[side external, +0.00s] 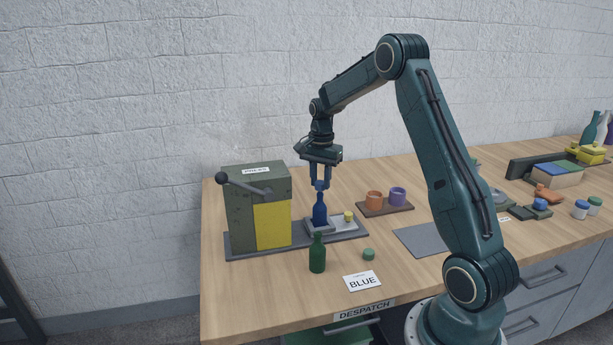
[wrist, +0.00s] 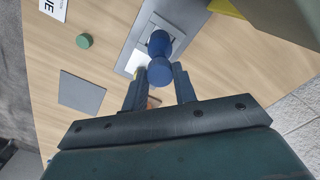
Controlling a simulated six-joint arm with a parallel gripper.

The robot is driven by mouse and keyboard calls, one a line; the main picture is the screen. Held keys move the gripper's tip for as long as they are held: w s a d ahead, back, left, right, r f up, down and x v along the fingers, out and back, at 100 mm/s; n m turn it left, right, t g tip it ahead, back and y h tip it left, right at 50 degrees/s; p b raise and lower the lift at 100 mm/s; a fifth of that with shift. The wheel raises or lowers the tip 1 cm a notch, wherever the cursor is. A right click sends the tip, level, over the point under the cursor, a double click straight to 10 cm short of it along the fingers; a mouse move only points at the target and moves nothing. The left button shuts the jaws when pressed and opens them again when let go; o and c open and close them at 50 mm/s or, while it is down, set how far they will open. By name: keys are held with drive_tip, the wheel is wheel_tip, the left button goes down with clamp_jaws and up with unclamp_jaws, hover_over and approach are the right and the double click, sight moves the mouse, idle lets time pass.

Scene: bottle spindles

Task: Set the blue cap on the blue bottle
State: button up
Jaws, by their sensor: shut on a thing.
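The blue bottle (side external: 320,212) stands upright on the light plate of the press's base; its dark blue body also shows in the wrist view (wrist: 157,41). My gripper (side external: 321,186) is directly above the bottle, pointing down. It is shut on the blue cap (wrist: 160,71), held between its two fingertips. The cap is at the bottle's mouth or just over it; I cannot tell whether they touch. In the wrist view the cap partly hides the bottle.
The press (side external: 257,210), with its lever, stands left of the bottle. A yellow cap (side external: 348,216) sits right of it. Orange (side external: 374,199) and purple (side external: 398,196) cups stand behind right.

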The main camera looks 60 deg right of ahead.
drive_tip(key=shift+f, duration=0.35)
drive_tip(key=shift+f, duration=0.5)
drive_tip(key=shift+f, duration=0.25)
idle(0.8)
drive_tip(key=o, duration=1)
drive_tip(key=shift+r, duration=0.25)
drive_tip(key=shift+r, duration=3.25)
